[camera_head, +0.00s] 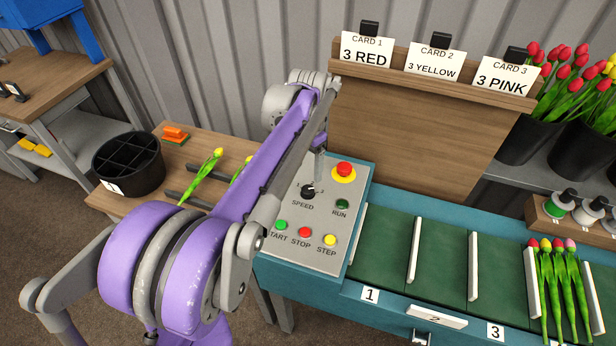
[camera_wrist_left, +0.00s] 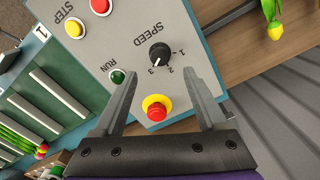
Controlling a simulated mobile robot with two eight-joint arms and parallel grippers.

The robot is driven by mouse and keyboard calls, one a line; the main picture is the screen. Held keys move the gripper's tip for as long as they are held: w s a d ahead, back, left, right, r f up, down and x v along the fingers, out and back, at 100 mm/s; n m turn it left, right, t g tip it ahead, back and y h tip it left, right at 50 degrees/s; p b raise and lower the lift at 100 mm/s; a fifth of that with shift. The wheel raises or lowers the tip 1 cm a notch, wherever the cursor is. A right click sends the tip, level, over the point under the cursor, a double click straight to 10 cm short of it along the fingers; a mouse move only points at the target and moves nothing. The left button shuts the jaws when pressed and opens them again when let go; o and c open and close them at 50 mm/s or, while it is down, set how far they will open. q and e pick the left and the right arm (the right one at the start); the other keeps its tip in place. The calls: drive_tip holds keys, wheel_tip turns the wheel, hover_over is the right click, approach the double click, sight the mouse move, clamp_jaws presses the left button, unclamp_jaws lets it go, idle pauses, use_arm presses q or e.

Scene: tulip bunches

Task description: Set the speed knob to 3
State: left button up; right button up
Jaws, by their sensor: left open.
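The black speed knob (camera_head: 308,192) sits on the grey control panel (camera_head: 310,258), above the word SPEED. It also shows in the left wrist view (camera_wrist_left: 160,53), with the numbers 1, 2 and 3 printed around one side. I cannot tell for sure which number its pointer faces. My left gripper (camera_head: 318,183) reaches down over the panel right at the knob and partly covers it. In the left wrist view its two fingers (camera_wrist_left: 159,70) are open, with the knob between and just beyond their tips and nothing held. My right gripper is not in view.
START, STOP and STEP (camera_head: 330,240) line the front. Green tulip lanes (camera_head: 384,245) lie to the right, a black bucket (camera_head: 128,162) to the left.

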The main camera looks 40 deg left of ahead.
use_arm(q)
drive_tip(key=shift+r, duration=1.55)
drive_tip(key=s+d+f+t, duration=0.1)
drive_tip(key=s+d+f, duration=0.1)
drive_tip(key=s+d, duration=0.3)
drive_tip(key=s+d+f+n+t+p, duration=0.1)
drive_tip(key=s+d+f+t, duration=0.1)
drive_tip(key=s+d, duration=0.4)
drive_tip(key=s+d+f+n+t+p, duration=0.1)
drive_tip(key=s+d+f+t, duration=0.1)
drive_tip(key=s+d+f, duration=0.2)
drive_tip(key=shift+s+d+f, duration=0.1)
drive_tip(key=shift+s+d, duration=0.55)
drive_tip(key=shift+s, duration=0.2)
drive_tip(key=shift+s+d+f, duration=0.2)
drive_tip(key=shift+s+f, duration=0.1)
